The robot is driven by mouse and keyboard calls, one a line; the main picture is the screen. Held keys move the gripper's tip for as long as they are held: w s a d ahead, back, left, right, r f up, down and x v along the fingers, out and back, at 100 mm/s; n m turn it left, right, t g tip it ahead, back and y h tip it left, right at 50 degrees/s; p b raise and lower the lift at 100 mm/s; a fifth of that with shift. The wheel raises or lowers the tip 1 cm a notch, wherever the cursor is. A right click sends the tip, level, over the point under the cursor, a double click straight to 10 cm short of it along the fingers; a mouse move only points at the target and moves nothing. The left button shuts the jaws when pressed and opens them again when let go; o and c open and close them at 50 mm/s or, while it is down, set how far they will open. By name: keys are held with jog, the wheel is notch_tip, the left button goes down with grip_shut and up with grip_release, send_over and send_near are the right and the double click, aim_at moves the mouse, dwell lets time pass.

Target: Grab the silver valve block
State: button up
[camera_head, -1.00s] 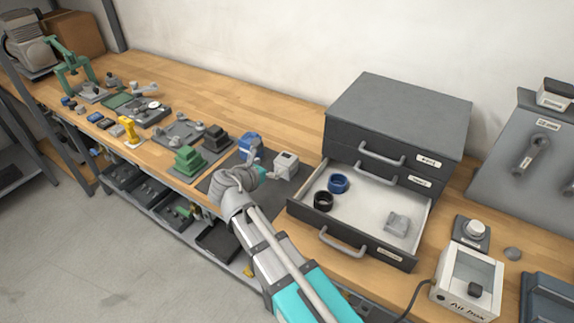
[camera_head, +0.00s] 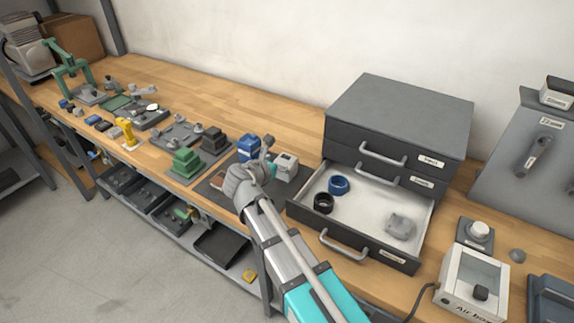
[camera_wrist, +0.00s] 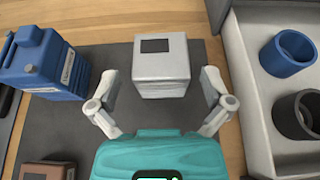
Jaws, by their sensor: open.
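A pale silver block (camera_wrist: 160,68) with a dark rectangle on top stands on the dark mat, ahead of my gripper in the wrist view. It also shows in the head view (camera_head: 286,166), just left of the open drawer. My gripper (camera_wrist: 160,88) is open, its fingers spread to the left and right of the block's near end. I cannot tell whether either finger touches it. In the head view my wrist hides part of the mat and most of the gripper. Another grey metal block (camera_head: 401,226) lies in the open drawer.
A blue container (camera_wrist: 45,65) stands left of the block, with a brown item (camera_wrist: 47,170) nearer. The open drawer (camera_head: 363,243) is close on the right, holding a blue ring (camera_wrist: 288,53) and a black ring (camera_wrist: 298,115). Green and dark parts stand farther left.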

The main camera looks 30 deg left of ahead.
aim_at(285, 159)
jog(key=shift+b+x, duration=0.6)
jog(key=shift+x, duration=1.4)
jog(key=c, duration=1.1)
